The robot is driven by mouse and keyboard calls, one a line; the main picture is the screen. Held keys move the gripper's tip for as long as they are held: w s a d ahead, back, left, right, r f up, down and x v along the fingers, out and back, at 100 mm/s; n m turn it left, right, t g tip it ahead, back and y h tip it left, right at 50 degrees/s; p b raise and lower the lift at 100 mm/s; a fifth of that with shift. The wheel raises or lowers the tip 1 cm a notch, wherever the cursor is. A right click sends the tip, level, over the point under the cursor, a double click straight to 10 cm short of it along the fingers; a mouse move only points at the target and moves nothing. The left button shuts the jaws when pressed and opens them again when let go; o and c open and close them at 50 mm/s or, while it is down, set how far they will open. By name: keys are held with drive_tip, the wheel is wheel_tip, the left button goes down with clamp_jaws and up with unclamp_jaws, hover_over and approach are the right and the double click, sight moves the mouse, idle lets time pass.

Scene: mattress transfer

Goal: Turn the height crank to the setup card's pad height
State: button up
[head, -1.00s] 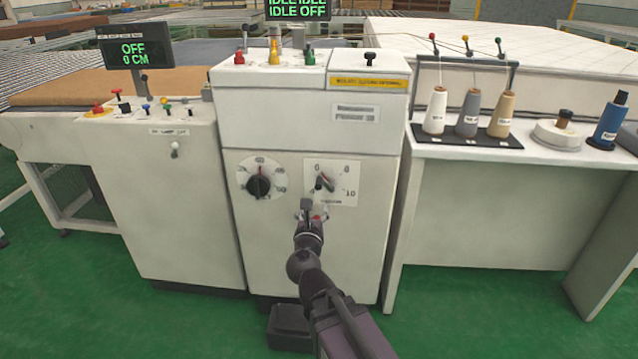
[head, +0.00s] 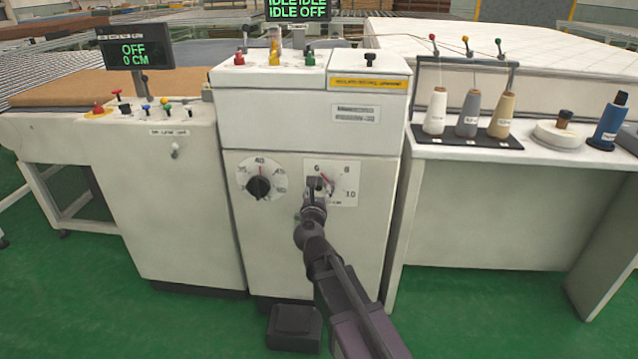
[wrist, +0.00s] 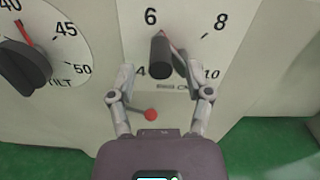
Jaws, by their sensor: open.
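The height dial (head: 346,170) on the white cabinet front is numbered 4, 6, 8 and 10, with a red pointer partly hidden. A dark cylindrical handle (wrist: 161,56) sticks out at its middle in the wrist view; I take it for the crank. My gripper (head: 315,187) is in front of this dial, covering its lower left. In the wrist view the open fingers (wrist: 160,72) stand on either side of the handle's lower end, with visible gaps. A red ball-ended lever (wrist: 150,114) shows below, between the fingers. I cannot identify the setup card.
A tilt dial (head: 259,179) with a black knob is left of the height dial. A console (head: 170,131) with small switches and an off display (head: 136,51) stands further left. A table (head: 480,155) with thread spools is at right. A dark pedal-like box (head: 294,326) lies on the floor.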

sight(320, 182)
drive_tip(key=shift+w+d, duration=0.1)
drive_tip(key=shift+w, duration=2.1)
